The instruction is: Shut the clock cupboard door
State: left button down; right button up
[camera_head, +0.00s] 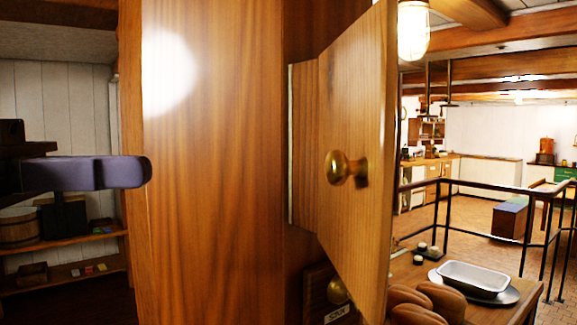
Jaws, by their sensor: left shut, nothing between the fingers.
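The cupboard door (365,100) is a wooden panel in the middle of the head view, standing open and swung out toward me. A round brass knob (345,168) sits on its face. No clock shows, and the cupboard's inside is hidden from this angle. My left gripper (142,171) comes in from the left as a dark finger shape, shut and empty. In the picture its tip overlaps the left edge of a broad wooden panel (215,190), well to the left of the door. I cannot tell whether it touches that panel. My right gripper is out of view.
A small drawer with a brass knob (338,291) and a label is below the door. At lower right, a table (500,313) holds bread loaves (440,300) and a metal pan (475,278). Shelves (65,240) stand at left. A dark railing (485,187) stands beyond the table.

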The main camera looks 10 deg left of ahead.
pick_arm(q)
jog(key=shift+w+d, duration=0.1)
jog(key=p, duration=0.1)
send_near(325, 170)
jog(key=x, duration=0.5)
jog(key=shift+d+r, duration=0.15)
jog(key=shift+w+d, duration=0.2)
jog(key=shift+d, duration=0.5)
jog(key=shift+d, duration=0.15)
